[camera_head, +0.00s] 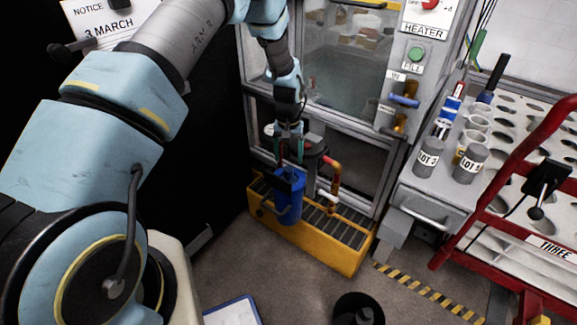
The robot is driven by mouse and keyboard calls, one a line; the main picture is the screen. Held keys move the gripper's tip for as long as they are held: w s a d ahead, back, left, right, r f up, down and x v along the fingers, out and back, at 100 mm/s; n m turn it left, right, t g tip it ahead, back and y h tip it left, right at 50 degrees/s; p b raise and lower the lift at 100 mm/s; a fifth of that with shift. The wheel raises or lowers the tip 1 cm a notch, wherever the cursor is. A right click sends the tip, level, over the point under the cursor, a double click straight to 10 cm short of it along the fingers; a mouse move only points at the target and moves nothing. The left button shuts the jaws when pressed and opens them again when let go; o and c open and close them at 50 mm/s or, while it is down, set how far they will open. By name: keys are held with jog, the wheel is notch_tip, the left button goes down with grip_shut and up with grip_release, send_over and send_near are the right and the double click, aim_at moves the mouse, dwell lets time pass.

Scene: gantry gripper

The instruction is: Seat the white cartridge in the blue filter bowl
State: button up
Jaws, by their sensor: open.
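The blue filter bowl (289,201) stands upright on the slatted yellow tray at the foot of the cabinet. My gripper (290,158) points down just above the bowl's top. It is open. Its fingers look small and dark teal, and I cannot tell whether they touch the bowl's rim. I cannot make out the white cartridge for certain; the inside of the bowl is hidden from this angle.
The yellow tray (318,245) sits against the glass-fronted cabinet (345,60). An orange-red pipe (334,172) rises right of the bowl. Right stand a counter with two grey LOT canisters (428,158) and a red-framed cart (500,190). A black bin (358,312) is on the floor.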

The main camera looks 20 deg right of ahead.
jog(key=shift+r, duration=2.5)
